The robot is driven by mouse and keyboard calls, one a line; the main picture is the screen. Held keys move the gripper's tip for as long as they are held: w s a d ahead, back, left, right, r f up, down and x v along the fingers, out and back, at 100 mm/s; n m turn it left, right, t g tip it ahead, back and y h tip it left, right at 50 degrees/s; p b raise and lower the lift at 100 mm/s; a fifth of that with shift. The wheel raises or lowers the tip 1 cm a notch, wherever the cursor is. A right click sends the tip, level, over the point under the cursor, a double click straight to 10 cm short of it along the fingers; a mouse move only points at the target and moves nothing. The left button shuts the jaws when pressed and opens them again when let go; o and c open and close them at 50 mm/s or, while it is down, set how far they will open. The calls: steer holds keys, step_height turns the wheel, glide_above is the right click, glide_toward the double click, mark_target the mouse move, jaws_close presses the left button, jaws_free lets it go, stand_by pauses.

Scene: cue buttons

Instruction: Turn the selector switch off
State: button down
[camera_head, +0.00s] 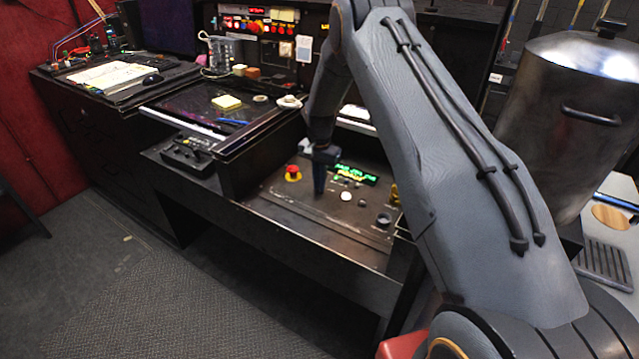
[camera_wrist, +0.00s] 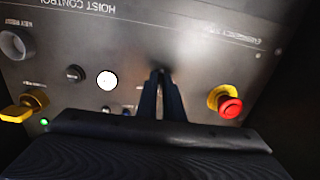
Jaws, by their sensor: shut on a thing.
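My gripper (camera_wrist: 158,74) points down at the hoist control panel (camera_head: 290,205), its two dark fingers close together at the panel face. It also shows in the head view (camera_head: 319,192), between the red button and the white button. It is shut on a small dark part there, which seems to be the selector switch. The fingers hide nearly all of it, so I cannot tell its position. The panel (camera_wrist: 205,55) fills much of the wrist view, with upside-down lettering.
Near the fingers are a red emergency button (camera_wrist: 230,107) on a yellow base and a white lit button (camera_wrist: 107,81). A black button (camera_wrist: 75,73), a yellow control (camera_wrist: 22,108) and a round dark ring (camera_wrist: 15,43) lie left. A metal pot (camera_head: 565,110) stands at right.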

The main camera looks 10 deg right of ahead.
steer(key=n+b, duration=0.2)
steer(key=n, duration=0.2)
steer(key=shift+d+f+b, duration=0.1)
steer(key=shift+b, duration=0.25)
steer(key=shift+s+d+n+b, duration=0.1)
steer(key=shift+n+b, duration=0.85)
steer(key=shift+n, duration=1.35)
steer(key=c, duration=1.9)
jaws_free()
